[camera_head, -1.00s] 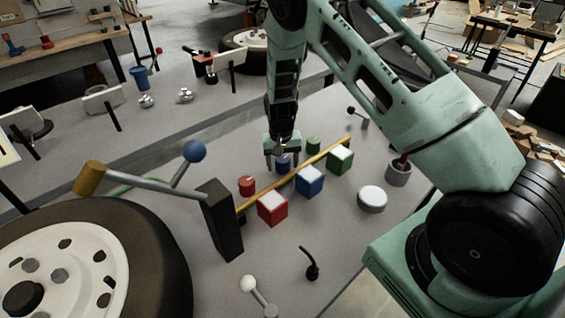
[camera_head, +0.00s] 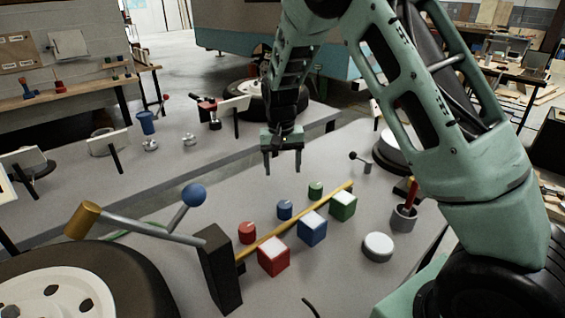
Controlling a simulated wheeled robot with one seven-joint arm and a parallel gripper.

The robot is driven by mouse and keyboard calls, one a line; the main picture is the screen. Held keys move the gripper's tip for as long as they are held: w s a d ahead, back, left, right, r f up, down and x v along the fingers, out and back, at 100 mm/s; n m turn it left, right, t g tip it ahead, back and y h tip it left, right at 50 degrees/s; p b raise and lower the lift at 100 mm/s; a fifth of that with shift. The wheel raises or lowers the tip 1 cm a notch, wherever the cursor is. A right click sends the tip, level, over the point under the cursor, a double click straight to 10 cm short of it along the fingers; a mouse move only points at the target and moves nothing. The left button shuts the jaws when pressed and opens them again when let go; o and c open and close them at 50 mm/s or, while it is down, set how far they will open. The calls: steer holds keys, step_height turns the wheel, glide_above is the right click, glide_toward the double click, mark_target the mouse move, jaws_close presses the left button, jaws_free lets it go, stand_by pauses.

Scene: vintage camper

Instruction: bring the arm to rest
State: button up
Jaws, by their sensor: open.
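My gripper (camera_head: 283,168) hangs with its fingers pointing down and apart, with nothing between them. It is above the grey table (camera_head: 340,262), behind the row of small cylinders and clear of them. A red cylinder (camera_head: 247,233), a blue cylinder (camera_head: 285,210) and a green cylinder (camera_head: 315,190) stand behind a yellow bar (camera_head: 270,238). A red cube (camera_head: 273,257), a blue cube (camera_head: 312,229) and a green cube (camera_head: 343,206) with pale tops stand in front of it. My arm comes in from the right and bends over the table.
A black upright block (camera_head: 219,268) with a rod and blue ball (camera_head: 194,195) stands at the left, near a large tyre (camera_head: 120,268). A white round puck (camera_head: 378,247) and a grey cup with a red handle (camera_head: 404,216) are at the right. Another bench (camera_head: 175,168) lies behind.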

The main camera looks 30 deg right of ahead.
steer(key=shift+r, duration=0.75)
steer(key=s+a+r+n+t, duration=0.1)
steer(key=s+r+n, duration=0.1)
steer(key=s, duration=0.8)
steer(key=s+a+r+n+t, duration=0.1)
steer(key=s+r+n+t, duration=0.15)
steer(key=s, duration=0.85)
steer(key=s+a+r+n+g, duration=0.1)
steer(key=s+a+n, duration=0.3)
steer(key=a, duration=0.5)
steer(key=s+a+r+n+g+y, duration=0.1)
steer(key=s+a+n, duration=0.3)
steer(key=s+a, duration=0.4)
steer(key=shift+s+a+g, duration=0.35)
steer(key=shift+a+g, duration=0.25)
steer(key=shift+g, duration=0.05)
steer(key=shift+r, duration=0.1)
